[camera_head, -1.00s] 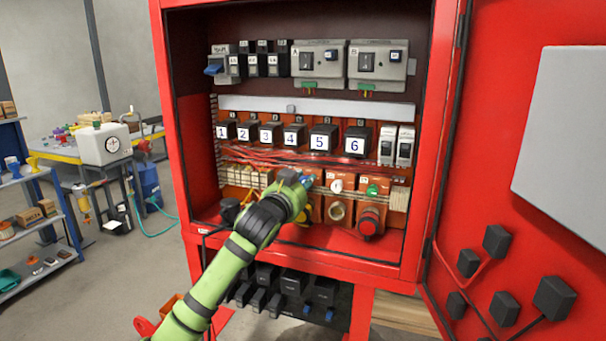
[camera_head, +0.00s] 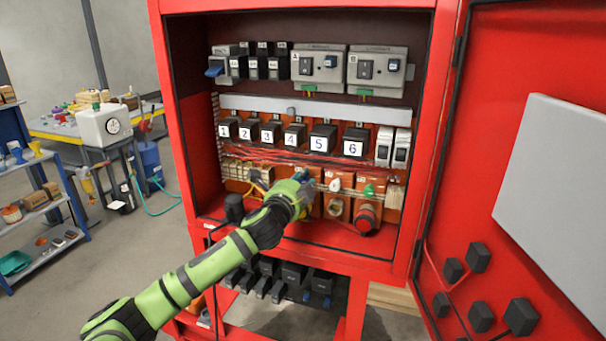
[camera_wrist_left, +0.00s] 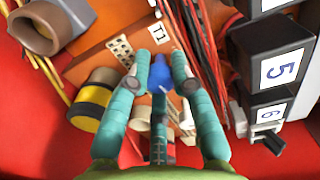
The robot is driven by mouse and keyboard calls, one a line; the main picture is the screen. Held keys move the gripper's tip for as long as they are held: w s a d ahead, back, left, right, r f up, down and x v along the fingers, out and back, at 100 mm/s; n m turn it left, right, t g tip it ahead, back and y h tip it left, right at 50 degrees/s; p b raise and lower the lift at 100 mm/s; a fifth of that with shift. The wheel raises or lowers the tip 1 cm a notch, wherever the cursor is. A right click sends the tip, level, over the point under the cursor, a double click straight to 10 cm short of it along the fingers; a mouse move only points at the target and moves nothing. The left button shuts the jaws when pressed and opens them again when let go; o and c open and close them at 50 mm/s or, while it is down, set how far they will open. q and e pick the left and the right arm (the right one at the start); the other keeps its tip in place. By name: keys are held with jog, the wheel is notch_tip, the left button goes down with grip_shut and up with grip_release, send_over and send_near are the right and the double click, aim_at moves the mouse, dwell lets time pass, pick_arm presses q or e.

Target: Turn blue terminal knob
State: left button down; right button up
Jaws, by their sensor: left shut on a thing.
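The blue terminal knob (camera_wrist_left: 159,75) shows in the left wrist view between my left gripper's fingers. It sits on an orange block (camera_wrist_left: 118,42) with a white label that reads T1. My left gripper (camera_wrist_left: 160,78) is shut on the knob, with its teal fingers on either side of it. In the head view my left gripper (camera_head: 303,184) reaches into the lower row of the red cabinet and hides most of the knob. My right gripper is in neither view.
Orange blocks with a white knob (camera_head: 335,184) and a green knob (camera_head: 369,190) stand to the right. Black numbered modules (camera_head: 322,138) and red wires (camera_head: 270,155) lie above. The open red cabinet door (camera_head: 480,150) stands at the right.

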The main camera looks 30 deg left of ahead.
pick_arm(q)
jog(key=shift+m+p, duration=0.55)
jog(key=shift+m, duration=0.35)
jog(key=c, duration=1.1)
grip_release()
jog(key=v, duration=1.2)
